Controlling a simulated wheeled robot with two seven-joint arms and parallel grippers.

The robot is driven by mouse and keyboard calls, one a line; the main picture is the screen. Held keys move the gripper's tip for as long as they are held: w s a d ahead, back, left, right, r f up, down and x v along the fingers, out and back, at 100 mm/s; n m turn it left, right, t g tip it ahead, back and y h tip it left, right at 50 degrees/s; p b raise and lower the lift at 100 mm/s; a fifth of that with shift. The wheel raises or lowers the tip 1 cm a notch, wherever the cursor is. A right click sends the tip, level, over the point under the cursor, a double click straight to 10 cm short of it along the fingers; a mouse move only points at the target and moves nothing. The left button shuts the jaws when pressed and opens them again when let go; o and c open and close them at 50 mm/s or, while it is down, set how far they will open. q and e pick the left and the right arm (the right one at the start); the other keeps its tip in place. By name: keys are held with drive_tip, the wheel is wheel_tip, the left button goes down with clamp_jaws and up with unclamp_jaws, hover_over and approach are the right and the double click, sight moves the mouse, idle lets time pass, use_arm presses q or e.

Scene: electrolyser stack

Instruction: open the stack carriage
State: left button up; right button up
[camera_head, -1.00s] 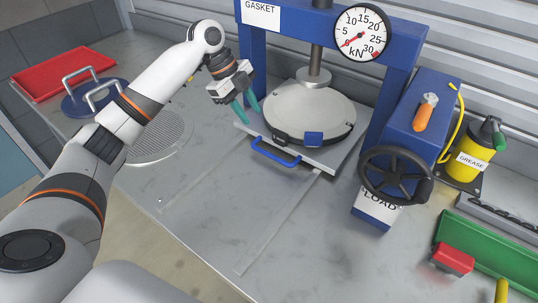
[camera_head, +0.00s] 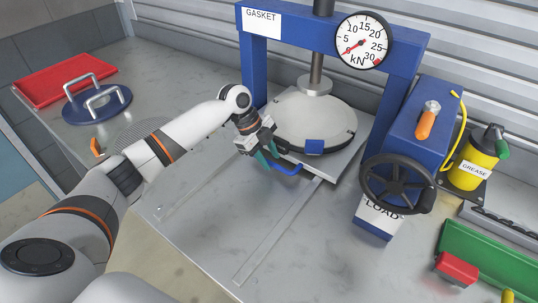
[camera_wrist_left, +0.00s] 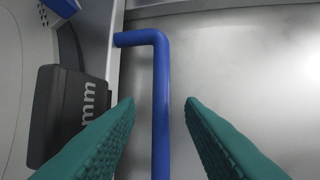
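The stack carriage (camera_head: 332,166) is a flat grey plate under the blue press, with a round grey stack (camera_head: 315,118) on it. Its blue bar handle (camera_head: 290,170) sticks out at the front edge. My left gripper (camera_head: 270,160) is at the handle, hiding its left part in the head view. In the left wrist view, the handle (camera_wrist_left: 160,110) runs between the two teal fingers, with a gap on each side, so the gripper is open around it. My right gripper is not in view.
Two rails (camera_head: 277,232) run forward over a clear bench top. A black handwheel (camera_head: 397,184) and the LOAD block stand to the right. A force gauge (camera_head: 362,41) hangs on the press frame.

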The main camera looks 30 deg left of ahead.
use_arm(q)
drive_tip(key=shift+d+f, duration=0.1)
drive_tip(key=shift+f, duration=0.1)
clamp_jaws()
idle(0.4)
